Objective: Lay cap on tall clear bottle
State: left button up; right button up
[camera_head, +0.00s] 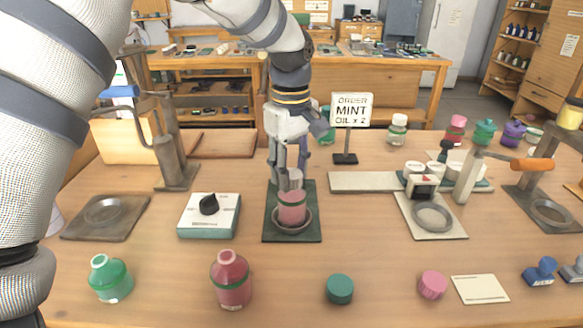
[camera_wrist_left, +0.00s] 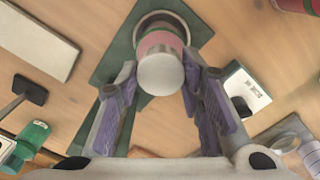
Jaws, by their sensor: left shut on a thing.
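My left gripper (camera_head: 292,178) points straight down at the middle of the table. It is shut on the pale round top of a pink container (camera_head: 292,207), which stands upright in a round dish on a dark green mat (camera_head: 311,230). In the left wrist view, the fingers lie either side of the pale top (camera_wrist_left: 162,73); whether it is a separate cap is unclear. A green cap (camera_head: 340,289) and a pink cap (camera_head: 433,285) lie near the front edge. A clear bottle with a white lid (camera_head: 397,130) stands at the back. My right gripper is out of view.
An open green bottle (camera_head: 110,278) and an open pink bottle (camera_head: 231,281) stand in front. Presses flank both sides.

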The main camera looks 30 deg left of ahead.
pick_arm(q)
jog(key=o, duration=0.8)
jog(key=shift+o, duration=0.3)
jog(key=o, duration=0.4)
jog(key=shift+o, duration=0.2)
jog(key=shift+r, duration=0.1)
jog(key=shift+r, duration=3.4)
